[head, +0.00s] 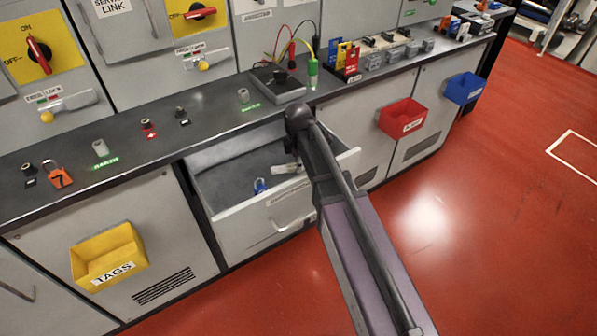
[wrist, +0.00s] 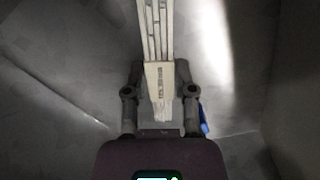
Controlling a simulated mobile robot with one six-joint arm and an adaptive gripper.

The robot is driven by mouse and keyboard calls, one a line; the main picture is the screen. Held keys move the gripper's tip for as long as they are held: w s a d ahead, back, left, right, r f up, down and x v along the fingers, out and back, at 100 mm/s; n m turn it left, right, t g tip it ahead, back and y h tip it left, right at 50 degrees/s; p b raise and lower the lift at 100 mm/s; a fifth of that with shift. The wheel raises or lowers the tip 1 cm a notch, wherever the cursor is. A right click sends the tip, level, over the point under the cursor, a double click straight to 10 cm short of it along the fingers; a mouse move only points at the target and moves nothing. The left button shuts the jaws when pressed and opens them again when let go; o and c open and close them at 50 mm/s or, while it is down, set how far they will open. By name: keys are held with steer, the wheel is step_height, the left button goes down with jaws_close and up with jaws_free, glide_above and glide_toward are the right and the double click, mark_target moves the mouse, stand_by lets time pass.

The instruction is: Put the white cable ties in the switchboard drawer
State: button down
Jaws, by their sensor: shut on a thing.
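The switchboard drawer (head: 279,222) is pulled open under the counter in the head view. My gripper (head: 293,160) reaches down over the right part of the drawer, and my arm hides part of it. In the wrist view my gripper (wrist: 160,105) is shut on the white cable ties (wrist: 158,40), a bundle of pale strips with a printed band. A whitish piece (head: 287,169) beside the gripper in the head view appears to be their end. Grey surfaces surround the bundle in the wrist view. I cannot tell whether the ties touch the drawer floor.
A blue padlock (head: 260,186) lies in the drawer, left of the gripper; a bit of blue shows in the wrist view (wrist: 204,118). The counter (head: 205,120) above holds an orange padlock (head: 60,174) and a black test device (head: 277,82). A yellow TAGS bin (head: 108,258) hangs left, a red bin (head: 402,118) right.

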steer(key=shift+f+b, duration=1.3)
steer(key=shift+f, duration=0.25)
steer(key=shift+f, duration=0.15)
steer(key=shift+c, duration=2.2)
jaws_free()
steer(key=shift+r, duration=0.2)
step_height(320, 180, up, 12)
steer(key=p, duration=1.2)
